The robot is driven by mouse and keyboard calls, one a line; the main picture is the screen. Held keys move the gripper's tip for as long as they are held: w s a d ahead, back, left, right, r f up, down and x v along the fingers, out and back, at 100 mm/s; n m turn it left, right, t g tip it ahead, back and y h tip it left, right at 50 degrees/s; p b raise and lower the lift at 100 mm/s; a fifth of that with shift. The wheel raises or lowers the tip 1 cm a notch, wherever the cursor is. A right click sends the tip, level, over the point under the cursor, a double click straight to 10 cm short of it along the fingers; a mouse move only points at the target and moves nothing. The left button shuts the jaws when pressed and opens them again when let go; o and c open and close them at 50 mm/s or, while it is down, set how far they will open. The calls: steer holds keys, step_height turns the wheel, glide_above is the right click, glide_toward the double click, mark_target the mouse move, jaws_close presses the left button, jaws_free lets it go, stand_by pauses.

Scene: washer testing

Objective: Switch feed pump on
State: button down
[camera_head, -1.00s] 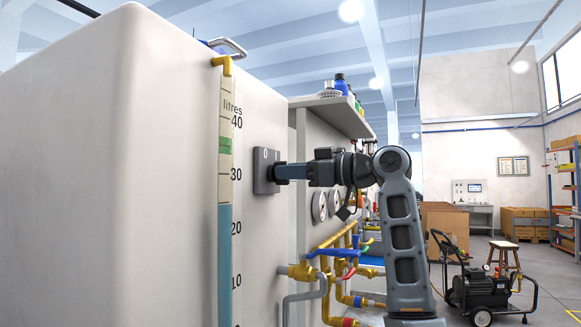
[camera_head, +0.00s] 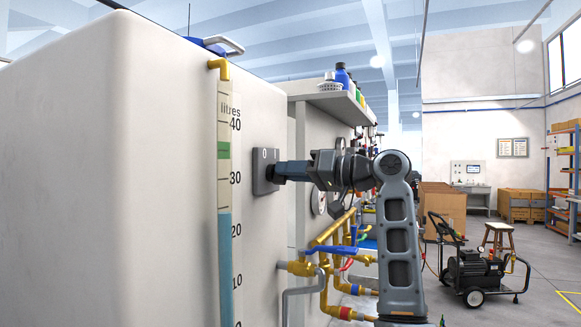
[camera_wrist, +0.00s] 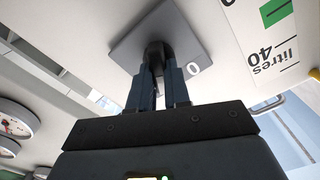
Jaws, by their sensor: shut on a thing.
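The grey switch box (camera_head: 264,171) is mounted on the side of the white tank, right of the level gauge. A "0" mark shows near its top edge in the head view. In the wrist view the switch plate (camera_wrist: 160,30) carries a dark knob (camera_wrist: 157,52) at its middle and a "0" beside it. My gripper (camera_head: 282,171) reaches in from the right; in the wrist view its fingers (camera_wrist: 158,72) are closed around the knob. The knob's exact pointing is hidden by the fingers.
The white tank (camera_head: 110,150) fills the left, with a litre gauge (camera_head: 224,260) on it. Yellow pipes (camera_head: 325,270) with a blue-handled valve (camera_head: 332,250) lie below my arm. Round dials (camera_wrist: 15,120) sit to the left in the wrist view. A pressure washer (camera_head: 475,270) stands on the floor at right.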

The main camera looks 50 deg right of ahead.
stand_by(0.3)
steer(key=c, duration=1.1)
jaws_free()
steer(key=shift+b+v, duration=1.05)
steer(key=shift+v, duration=2.9)
steer(key=shift+r, duration=0.1)
